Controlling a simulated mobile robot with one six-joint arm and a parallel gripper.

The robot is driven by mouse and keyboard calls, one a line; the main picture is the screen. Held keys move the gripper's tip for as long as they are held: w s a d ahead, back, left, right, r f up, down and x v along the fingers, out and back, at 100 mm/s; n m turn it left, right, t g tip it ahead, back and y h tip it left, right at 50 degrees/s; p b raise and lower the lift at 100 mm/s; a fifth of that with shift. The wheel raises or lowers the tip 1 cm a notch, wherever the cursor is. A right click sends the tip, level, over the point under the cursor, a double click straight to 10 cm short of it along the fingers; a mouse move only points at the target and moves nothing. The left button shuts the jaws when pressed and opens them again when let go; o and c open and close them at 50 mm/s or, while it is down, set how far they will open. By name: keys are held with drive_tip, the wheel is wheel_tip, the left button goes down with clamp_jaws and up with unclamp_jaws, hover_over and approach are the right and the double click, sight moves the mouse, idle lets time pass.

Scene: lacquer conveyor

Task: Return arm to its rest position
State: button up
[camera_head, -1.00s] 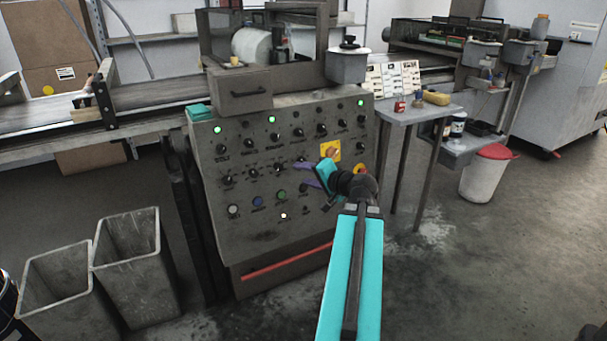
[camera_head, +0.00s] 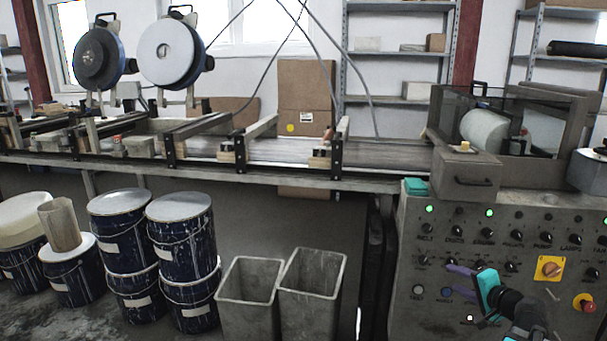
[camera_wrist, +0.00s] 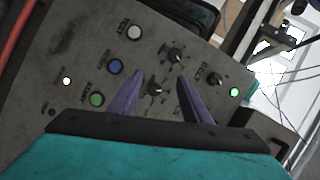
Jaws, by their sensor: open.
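My gripper (camera_head: 452,279) is at the lower right of the head view, in front of the control panel. Its two purple fingers are apart with nothing between them. The wrist view shows the same open fingers (camera_wrist: 160,77) pointing at the grey control panel (camera_wrist: 60,40). Black knobs and a blue button (camera_wrist: 114,66) show around the fingertips. A gap seems to remain between fingers and panel, but I cannot tell how wide. My teal and black wrist is in view; the rest of my arm is mostly cut off.
The control panel (camera_head: 407,240) stands at the right, with a yellow-plated switch (camera_head: 549,268) and a red knob (camera_head: 584,303). Two grey bins (camera_head: 312,282) stand left of it. Blue-black drums (camera_head: 180,240) stand further left. The conveyor (camera_head: 275,150) runs along the back.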

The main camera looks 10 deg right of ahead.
drive_tip(key=w+a+f+n+g+y+p, duration=0.1)
drive_tip(key=w+a+f+p, duration=0.15)
drive_tip(key=a, duration=0.35)
drive_tip(key=w+a+f+n+g+y+p, duration=0.1)
drive_tip(key=w+a+f+y, duration=0.15)
drive_tip(key=a, duration=0.35)
drive_tip(key=s+a+f+n+g+y+p, duration=0.1)
drive_tip(key=s+a+f+n+g+p, duration=0.15)
drive_tip(key=a+f, duration=0.45)
drive_tip(key=s+a+f+n+g+y+p, duration=0.1)
drive_tip(key=s+a+f+g+p, duration=0.2)
drive_tip(key=a, duration=0.8)
drive_tip(key=s+a+f+n+g+y+p, duration=0.1)
drive_tip(key=a+f+g+p, duration=0.15)
drive_tip(key=a+f, duration=0.5)
drive_tip(key=s+a+f+n+g+h+p, duration=0.1)
drive_tip(key=s+a+f+n+g+p, duration=0.25)
drive_tip(key=s, duration=0.55)
drive_tip(key=s+a+f+n+g+h+p, duration=0.15)
drive_tip(key=s+a+f, duration=0.25)
drive_tip(key=s+a, duration=0.45)
drive_tip(key=s+d+f+n+g+h+p, duration=0.1)
drive_tip(key=s+d+n+g+h, duration=0.2)
drive_tip(key=s+d, duration=0.5)
drive_tip(key=s+g+h, duration=0.1)
drive_tip(key=s, duration=0.3)
drive_tip(key=shift+f+p, duration=0.35)
drive_tip(key=shift+d, duration=0.1)
